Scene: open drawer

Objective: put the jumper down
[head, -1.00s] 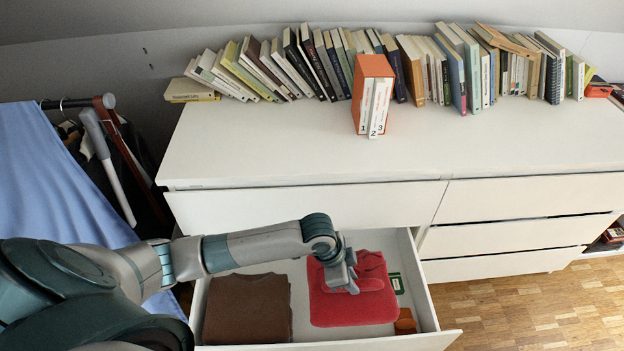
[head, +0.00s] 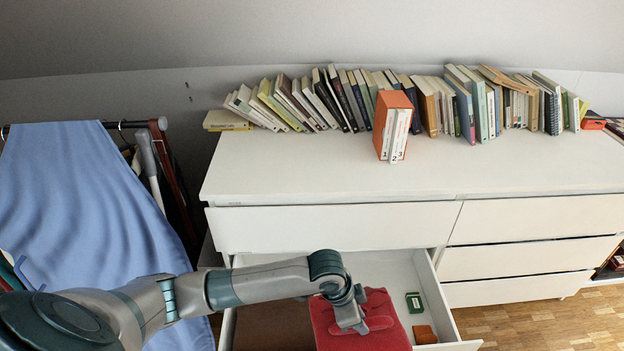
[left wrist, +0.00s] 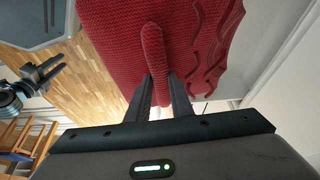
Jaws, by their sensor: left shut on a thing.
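The folded red jumper (head: 390,316) is at the open drawer (head: 450,325), tilted in the head view and cut off by the bottom edge. My left gripper (head: 358,322) is shut on a raised fold of it. In the left wrist view the red knit (left wrist: 115,35) hangs from the fingers (left wrist: 160,92), with a pinched ridge between them and wavy layers at one side. I cannot tell whether its underside touches the drawer floor. My right gripper (left wrist: 50,68) shows small at the left of the wrist view, open and empty.
A brown folded garment (head: 275,325) lies in the drawer's left side. A green box (head: 414,302) and an orange-brown box (head: 425,334) lie at its right. Blue cloth (head: 80,200) hangs left.

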